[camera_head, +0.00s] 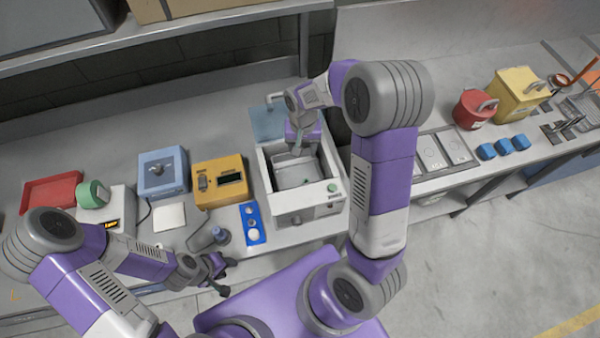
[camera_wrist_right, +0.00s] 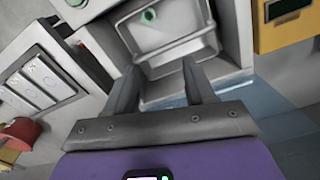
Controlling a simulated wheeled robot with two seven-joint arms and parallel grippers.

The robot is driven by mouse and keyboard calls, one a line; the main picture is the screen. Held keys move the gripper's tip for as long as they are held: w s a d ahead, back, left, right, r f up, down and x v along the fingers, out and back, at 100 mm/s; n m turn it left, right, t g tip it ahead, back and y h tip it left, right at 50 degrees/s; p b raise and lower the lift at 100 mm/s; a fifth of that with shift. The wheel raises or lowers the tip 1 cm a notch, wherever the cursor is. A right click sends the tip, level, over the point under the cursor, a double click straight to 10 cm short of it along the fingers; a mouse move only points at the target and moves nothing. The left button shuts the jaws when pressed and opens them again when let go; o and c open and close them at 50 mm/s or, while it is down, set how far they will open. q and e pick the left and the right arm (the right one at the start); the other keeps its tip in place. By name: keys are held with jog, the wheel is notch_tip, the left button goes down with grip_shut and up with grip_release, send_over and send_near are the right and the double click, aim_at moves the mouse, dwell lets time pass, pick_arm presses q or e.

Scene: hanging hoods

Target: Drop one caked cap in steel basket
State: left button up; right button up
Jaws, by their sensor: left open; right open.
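The steel basket (camera_head: 290,174) sits in the open basin of a white machine, and it also shows in the right wrist view (camera_wrist_right: 170,30). A small green ring, possibly a cap (camera_wrist_right: 148,15), lies in the basket. My right gripper (camera_head: 298,150) points down over the rear of the basin; its open fingers (camera_wrist_right: 157,85) hold nothing in the right wrist view. My left gripper (camera_head: 222,275) is open near the table's front edge, below a grey cylinder (camera_head: 202,240). A blue tray (camera_head: 261,236) holds several small round pieces; whether they are caked caps I cannot tell.
A yellow device (camera_head: 220,190) and a blue box (camera_head: 162,178) stand left of the machine. A red tray (camera_head: 50,192) and a green roll (camera_head: 94,194) are at far left. A red pot (camera_head: 473,108) and yellow container (camera_head: 515,97) stand right. A shelf runs above.

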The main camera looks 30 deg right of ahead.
notch_tip(320, 180, up, 7)
dwell(0.3)
dwell(0.5)
